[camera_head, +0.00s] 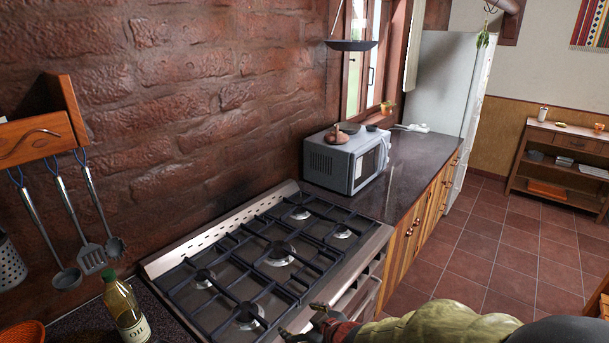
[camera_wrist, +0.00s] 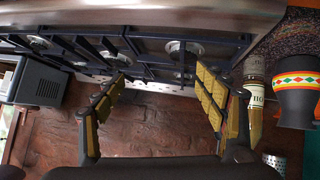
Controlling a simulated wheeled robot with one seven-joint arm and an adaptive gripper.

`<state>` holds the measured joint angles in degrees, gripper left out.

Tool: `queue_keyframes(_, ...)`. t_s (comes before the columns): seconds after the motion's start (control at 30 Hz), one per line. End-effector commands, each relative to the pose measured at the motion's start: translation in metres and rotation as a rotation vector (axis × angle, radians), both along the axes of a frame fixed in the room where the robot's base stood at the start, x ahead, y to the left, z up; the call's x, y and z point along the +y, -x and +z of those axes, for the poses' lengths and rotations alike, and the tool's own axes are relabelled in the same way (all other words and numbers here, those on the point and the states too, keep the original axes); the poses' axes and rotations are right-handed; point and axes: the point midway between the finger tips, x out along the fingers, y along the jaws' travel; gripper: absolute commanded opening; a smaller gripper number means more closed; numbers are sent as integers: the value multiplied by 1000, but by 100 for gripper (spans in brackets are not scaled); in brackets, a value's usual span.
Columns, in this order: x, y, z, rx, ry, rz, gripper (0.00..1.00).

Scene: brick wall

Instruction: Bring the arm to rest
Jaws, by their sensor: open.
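My gripper (camera_wrist: 162,75) is open and empty; its two yellow-padded fingers stand wide apart in the wrist view. My arm reaches in from the lower right and is cut off by the frame. The stove also shows in the wrist view (camera_wrist: 140,15), which appears upside down. I cannot tell the exact gap between fingers and stove.
An oil bottle (camera_head: 127,311) stands left of the stove, and a patterned pot (camera_wrist: 296,88) is beside it. A microwave (camera_head: 346,160) sits on the counter (camera_head: 415,158) beyond the stove. Utensils (camera_head: 92,257) hang on the brick wall. The tiled floor (camera_head: 500,250) at right is open.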

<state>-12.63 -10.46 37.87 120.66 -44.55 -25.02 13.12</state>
Motion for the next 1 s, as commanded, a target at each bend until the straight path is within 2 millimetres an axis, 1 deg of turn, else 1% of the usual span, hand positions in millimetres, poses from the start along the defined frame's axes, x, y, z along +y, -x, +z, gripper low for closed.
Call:
queue_keyframes(0.03,-23,1,-1,26,50,-68,72)
queue_keyframes(0.07,-38,3,-2,48,83,-109,72)
queue_keyframes(0.1,-58,8,-3,80,121,-166,72)
queue_keyframes(0.17,-86,20,-2,132,171,-249,72)
queue_keyframes(0.2,-104,31,-1,171,201,-301,72)
queue_keyframes(0.27,-129,50,2,233,234,-379,72)
queue_keyframes(0.3,-143,65,5,277,249,-427,72)
queue_keyframes(0.37,-161,91,9,345,264,-493,72)
queue_keyframes(0.4,-170,109,12,390,265,-533,72)
queue_keyframes(0.53,-187,167,24,521,241,-631,72)
queue_keyframes(0.57,-188,180,26,546,229,-648,72)
queue_keyframes(0.6,-189,197,30,577,207,-669,72)
queue_keyframes(0.7,-188,231,41,625,141,-710,72)
queue_keyframes(0.8,-185,249,53,614,67,-739,72)
queue_keyframes(0.87,-186,251,62,575,26,-752,72)
queue_keyframes(1.0,-193,253,79,487,-24,-775,72)
